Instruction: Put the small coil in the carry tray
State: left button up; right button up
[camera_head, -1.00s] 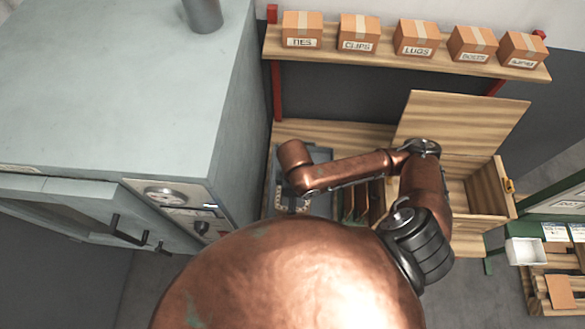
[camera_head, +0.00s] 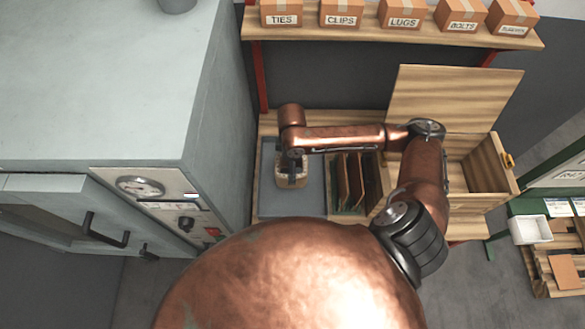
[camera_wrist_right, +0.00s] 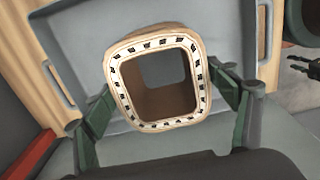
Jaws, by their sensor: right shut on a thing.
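The small coil is a tan, hollow, rounded-square ring with dark marks around its rim; it shows in the head view (camera_head: 291,181) and in the right wrist view (camera_wrist_right: 125,80). My right gripper (camera_head: 292,160) points down over it, and in the right wrist view its two green fingers (camera_wrist_right: 166,97) are shut on the coil's opposite sides. The grey carry tray (camera_head: 310,203) lies beneath the coil and also shows in the right wrist view (camera_wrist_right: 222,35). I cannot tell whether the coil touches the tray floor. My left gripper is not in view.
A rack of upright brown and green boards (camera_head: 350,185) stands just right of the tray. An open wooden box (camera_head: 483,172) is farther right. A shelf (camera_head: 390,36) with labelled cartons is behind. A large grey cabinet (camera_head: 120,90) stands close on the left.

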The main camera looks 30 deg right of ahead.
jog(key=f, duration=0.4)
jog(key=shift+w+d, duration=0.35)
jog(key=shift+w, duration=0.05)
jog(key=shift+w+f, duration=0.1)
jog(key=shift+f, duration=0.1)
jog(key=shift+r, duration=0.1)
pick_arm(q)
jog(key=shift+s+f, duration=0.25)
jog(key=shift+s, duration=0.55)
pick_arm(e)
jog(key=o, duration=1.7)
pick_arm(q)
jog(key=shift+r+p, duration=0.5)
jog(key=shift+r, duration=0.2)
pick_arm(e)
notch_tip(320, 180, up, 12)
